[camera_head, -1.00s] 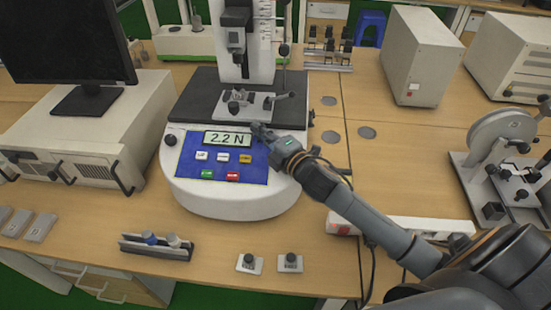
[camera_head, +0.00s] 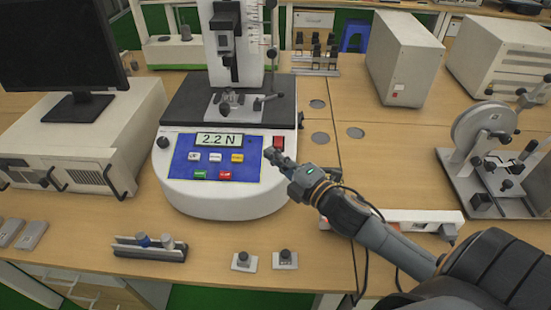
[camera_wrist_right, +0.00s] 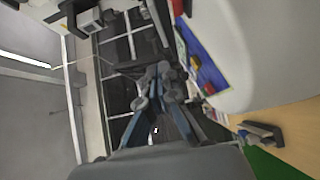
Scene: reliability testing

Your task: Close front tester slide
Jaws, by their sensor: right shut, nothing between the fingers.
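The tester (camera_head: 222,195) has a white rounded base, a blue button panel (camera_head: 190,168) and a display (camera_head: 218,140) reading 2.2 N. A light metal slide plate (camera_head: 262,112) with a dark clamp (camera_head: 230,102) and a side lever lies on its black platform (camera_head: 185,105), below the upright column (camera_head: 252,60). Which part is the front slide is not certain. My right gripper (camera_head: 271,156) is shut and empty in front of the platform, over the panel's right edge. In the wrist view its fingers (camera_wrist_right: 160,80) are together, beside the blue panel (camera_wrist_right: 200,65). My left gripper is not in view.
A monitor (camera_head: 60,50) on a white case (camera_head: 60,150) stands left. A device with a round dial (camera_head: 485,130) stands right. A small dark tray (camera_head: 150,250) and two small blocks (camera_head: 244,262) (camera_head: 285,260) lie in front. Bare table (camera_head: 370,165) is right of the tester.

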